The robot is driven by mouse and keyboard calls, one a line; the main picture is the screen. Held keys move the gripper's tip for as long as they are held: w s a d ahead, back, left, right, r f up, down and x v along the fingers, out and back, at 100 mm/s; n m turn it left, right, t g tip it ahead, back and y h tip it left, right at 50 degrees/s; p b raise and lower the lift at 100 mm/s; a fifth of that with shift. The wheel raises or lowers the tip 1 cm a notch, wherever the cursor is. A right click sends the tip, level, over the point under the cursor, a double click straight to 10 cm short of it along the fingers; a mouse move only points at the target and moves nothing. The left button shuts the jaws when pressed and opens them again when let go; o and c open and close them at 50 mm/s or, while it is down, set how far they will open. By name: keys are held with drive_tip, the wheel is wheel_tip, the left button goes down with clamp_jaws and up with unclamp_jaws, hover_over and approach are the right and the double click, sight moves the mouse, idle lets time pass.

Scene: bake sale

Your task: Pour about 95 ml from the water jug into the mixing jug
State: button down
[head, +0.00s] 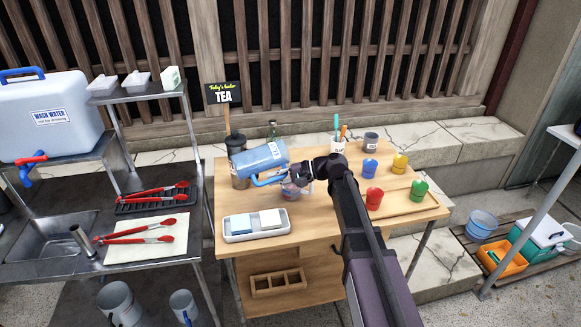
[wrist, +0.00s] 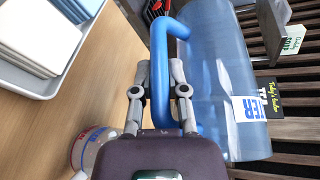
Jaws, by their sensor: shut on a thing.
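The water jug (head: 258,157) is a translucent blue jug with a white label and a blue handle. It is tilted nearly on its side above the wooden table. My gripper (wrist: 160,92) is shut on its handle; in the head view my gripper (head: 290,176) is beside the jug. In the wrist view the jug (wrist: 216,70) fills the right half. The mixing jug (head: 291,189) is a small clear vessel with coloured markings on the table under my gripper, partly hidden by it. It also shows in the wrist view (wrist: 86,150) at the lower left. I cannot see any water stream.
A tray with white and blue blocks (head: 230,236) is at the table's front left. Red (head: 374,198), blue (head: 370,169), yellow (head: 400,163) and green (head: 419,190) cups stand at the right. A pen cup (head: 338,145) and dark mug (head: 371,142) are behind. A dark dispenser (head: 236,146) stands behind the jug.

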drive_tip(key=f, duration=0.1)
drive_tip(key=f+h, duration=0.2)
drive_tip(key=shift+s+a+n+t, duration=0.15)
drive_tip(key=shift+a+n+t, duration=0.15)
drive_tip(key=shift+d+f+h+p, duration=0.2)
drive_tip(key=shift+h+p, duration=0.35)
drive_tip(key=shift+h, duration=0.25)
idle(1.8)
drive_tip(key=shift+a+r+n+t+h+p, duration=0.1)
drive_tip(key=shift+n+t+h+p, duration=0.25)
drive_tip(key=shift+t+h+p, duration=0.85)
drive_tip(key=shift+a+r+n+t+h+p, duration=0.15)
drive_tip(key=shift+n+t+h+p, duration=0.25)
drive_tip(key=shift+h+p, duration=1.5)
drive_tip(key=shift+r+n+t+h+p, duration=0.1)
drive_tip(key=shift+n+t+h+p, duration=0.5)
drive_tip(key=shift+h, duration=1.8)
drive_tip(key=shift+m+t, duration=0.25)
drive_tip(key=shift+t, duration=0.05)
drive_tip(key=shift+r, duration=0.1)
